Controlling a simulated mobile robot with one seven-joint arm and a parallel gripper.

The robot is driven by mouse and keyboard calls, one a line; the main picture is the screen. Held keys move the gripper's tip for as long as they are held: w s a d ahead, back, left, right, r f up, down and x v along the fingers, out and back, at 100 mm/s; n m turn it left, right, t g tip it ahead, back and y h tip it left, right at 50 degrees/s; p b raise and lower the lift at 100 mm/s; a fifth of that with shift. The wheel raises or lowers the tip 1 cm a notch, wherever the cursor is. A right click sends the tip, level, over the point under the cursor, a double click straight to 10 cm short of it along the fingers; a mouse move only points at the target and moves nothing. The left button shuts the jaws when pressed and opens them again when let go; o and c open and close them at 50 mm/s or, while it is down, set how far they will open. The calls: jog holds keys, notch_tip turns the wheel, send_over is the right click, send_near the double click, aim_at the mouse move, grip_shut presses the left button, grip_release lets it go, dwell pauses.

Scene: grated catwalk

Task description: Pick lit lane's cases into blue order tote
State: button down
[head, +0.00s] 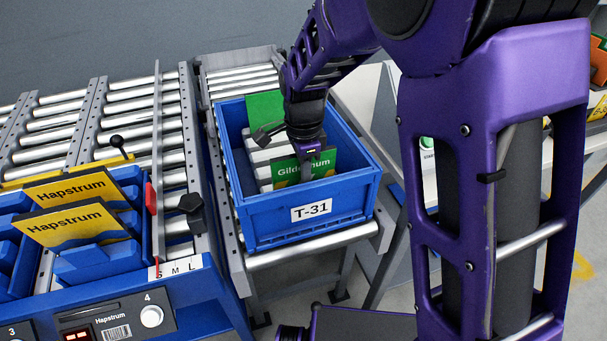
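The blue order tote (265,215), labelled T-31, stands upright on a roller conveyor. My gripper (306,172) reaches down into it, in front of a green case marked Gildenum (325,164). The arm hides part of that case, and I cannot tell whether the fingers hold it. A second green case (264,106) is at the tote's back, with pale shapes between. Two yellow and dark Hapstrum cases (72,223) lean in blue holders at left, in lane 4. Its display (77,337) glows red at the bottom edge. Lane 3's display is out of view.
Sloping roller lanes (145,105) fill the left, with a thin upright divider and a red slider (151,199) beside an S M L label (178,268). A black knob (191,203) stands near the tote. A pale table with a green start button (427,143) is partly behind my arm.

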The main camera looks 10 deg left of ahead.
jog(key=shift+c, duration=1.8)
grip_release()
jog(key=shift+r+p, duration=3.4)
jog(key=shift+r, duration=0.65)
